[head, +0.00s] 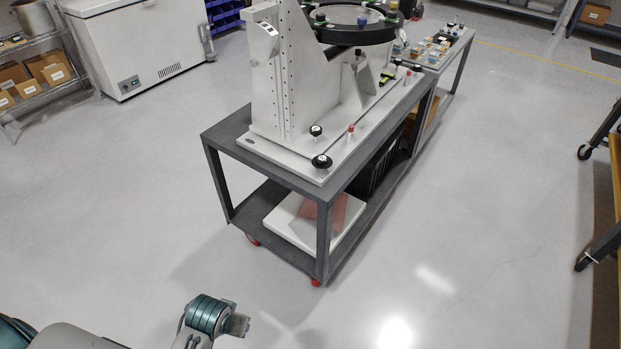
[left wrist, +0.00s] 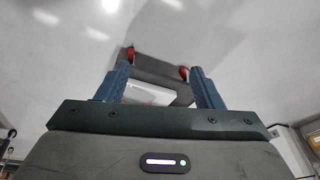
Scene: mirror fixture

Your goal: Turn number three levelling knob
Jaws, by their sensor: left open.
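The mirror fixture (head: 288,85) is a pale metal stand on a grey cart, with a dark round ring (head: 352,33) at its top. Several small knobs sit around the ring, including a green-marked one (head: 320,18) and a blue one (head: 362,20). Two black knobs, an upper one (head: 316,130) and a lower corner one (head: 322,161), sit on the base plate near a red-topped post (head: 350,130). I cannot read which knob is number three. My left gripper (head: 238,324) is low in front of the cart, apart from it. Its two fingers are spread and empty in the left wrist view (left wrist: 161,88). My right gripper is out of view.
The cart (head: 225,130) has red castors and a white slab (head: 300,222) on its lower shelf. A second table (head: 455,50) adjoins it behind. A white chest freezer (head: 140,45) and a shelf of boxes (head: 35,80) stand at the left. The floor around the cart's front is clear.

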